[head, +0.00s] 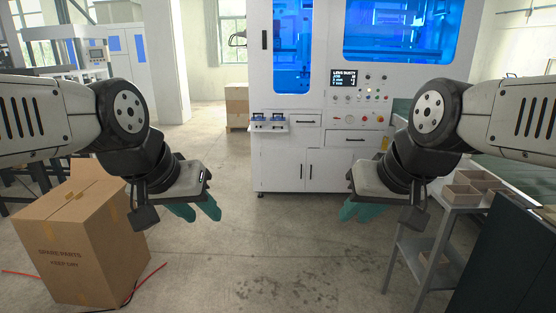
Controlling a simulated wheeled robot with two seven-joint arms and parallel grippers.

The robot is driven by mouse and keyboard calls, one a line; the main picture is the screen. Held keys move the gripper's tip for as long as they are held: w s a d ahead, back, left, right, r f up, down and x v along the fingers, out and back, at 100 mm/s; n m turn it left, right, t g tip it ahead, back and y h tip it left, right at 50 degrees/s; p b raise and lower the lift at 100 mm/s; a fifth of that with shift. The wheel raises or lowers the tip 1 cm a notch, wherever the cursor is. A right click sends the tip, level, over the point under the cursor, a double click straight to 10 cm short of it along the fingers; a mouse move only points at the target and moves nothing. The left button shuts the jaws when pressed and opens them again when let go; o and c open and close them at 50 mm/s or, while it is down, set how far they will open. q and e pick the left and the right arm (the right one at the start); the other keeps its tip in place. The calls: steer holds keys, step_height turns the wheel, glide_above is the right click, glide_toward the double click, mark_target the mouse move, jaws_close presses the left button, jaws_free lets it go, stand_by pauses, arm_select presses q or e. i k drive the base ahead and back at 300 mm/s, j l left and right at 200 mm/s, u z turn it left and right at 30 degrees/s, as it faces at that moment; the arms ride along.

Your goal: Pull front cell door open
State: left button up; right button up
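The white machine cell stands ahead in the head view. Its front door (293,88), at the upper left of the machine front, has a blue window and a short black vertical handle (264,40) near its left edge. The door looks shut. My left gripper (195,209), with teal fingers, hangs in front of the machine, lower and left of the door. My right gripper (359,211) hangs lower and right of it. Both are well apart from the door and nothing shows in them. Their finger gaps are too hard to make out.
A control panel (360,97) is right of the door. A small shelf (268,124) juts out below it. A cardboard box (85,237) stands at the left, with a red cable on the floor. A grey side table (450,194) with a divided tray is at the right. The middle floor is clear.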

mark_target(293, 35)
steer(key=i, duration=2.1)
